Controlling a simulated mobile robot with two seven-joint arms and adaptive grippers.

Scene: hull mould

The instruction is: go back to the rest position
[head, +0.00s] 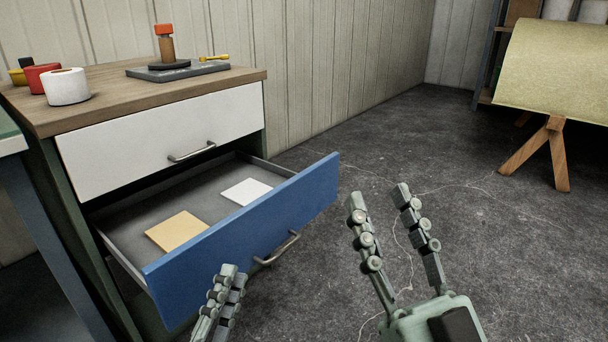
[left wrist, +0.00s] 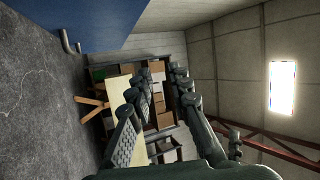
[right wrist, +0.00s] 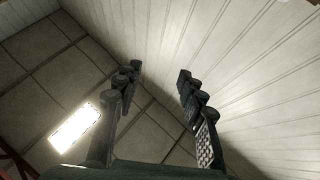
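My left gripper (head: 230,280) is at the bottom of the head view, just in front of the blue drawer front (head: 250,232). Its fingers overlap there, but the left wrist view shows them apart with nothing between the fingertips (left wrist: 160,82). My right gripper (head: 378,195) is further right, above the grey floor, with its fingers spread and empty. The right wrist view also shows its fingers apart (right wrist: 158,70). The blue drawer stands pulled out; its handle (head: 278,248) is clear of both grippers in the head view.
The open drawer holds a tan square (head: 177,231) and a white square (head: 246,191). Above it is a shut white drawer (head: 160,150). The wooden top carries a white roll (head: 67,87) and a dark plate (head: 190,71). A trestle (head: 545,150) with a yellowish sheet stands right. Floor between is clear.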

